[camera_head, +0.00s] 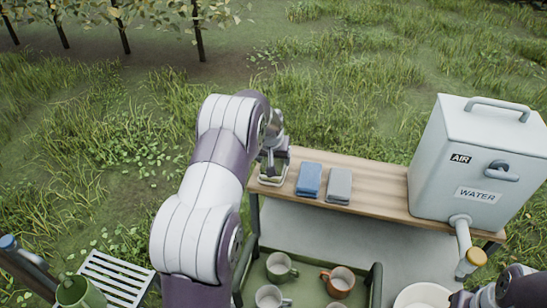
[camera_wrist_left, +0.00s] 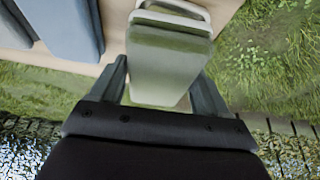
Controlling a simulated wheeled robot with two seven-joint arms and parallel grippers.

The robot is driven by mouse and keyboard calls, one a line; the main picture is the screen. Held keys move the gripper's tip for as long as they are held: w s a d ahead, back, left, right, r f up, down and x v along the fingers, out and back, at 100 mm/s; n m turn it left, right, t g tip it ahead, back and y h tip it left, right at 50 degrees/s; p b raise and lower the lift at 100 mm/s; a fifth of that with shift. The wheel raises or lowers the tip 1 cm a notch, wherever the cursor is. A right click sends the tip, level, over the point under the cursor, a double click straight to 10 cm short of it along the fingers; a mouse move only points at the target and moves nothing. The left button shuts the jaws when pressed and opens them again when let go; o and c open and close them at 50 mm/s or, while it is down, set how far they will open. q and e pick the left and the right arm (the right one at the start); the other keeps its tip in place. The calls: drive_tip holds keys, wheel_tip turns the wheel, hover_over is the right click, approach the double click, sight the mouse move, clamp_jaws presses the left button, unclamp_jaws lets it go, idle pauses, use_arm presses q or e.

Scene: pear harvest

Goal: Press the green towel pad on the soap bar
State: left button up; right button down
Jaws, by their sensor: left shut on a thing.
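My left gripper (camera_head: 273,163) is over the left end of the wooden shelf. In the left wrist view its two fingers (camera_wrist_left: 160,78) are shut on the sides of a pale green block, the green towel pad (camera_wrist_left: 166,66). A white-rimmed dish (camera_head: 268,182) lies right under the gripper, and its pale rim also shows in the left wrist view (camera_wrist_left: 178,17), at the far end of the pad. I cannot make out the soap bar; the pad and gripper cover that spot. Whether the pad touches anything below is not clear.
A blue folded towel (camera_head: 309,180) and a grey one (camera_head: 339,186) lie just right of the dish on the wooden shelf (camera_head: 385,190). A water tank (camera_head: 440,165) stands at the shelf's right end. Several mugs sit in a green tray (camera_head: 312,270) below.

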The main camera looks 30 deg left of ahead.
use_arm(q)
wheel_tip(320, 180, up, 7)
drive_tip(key=p, duration=0.4)
idle(0.8)
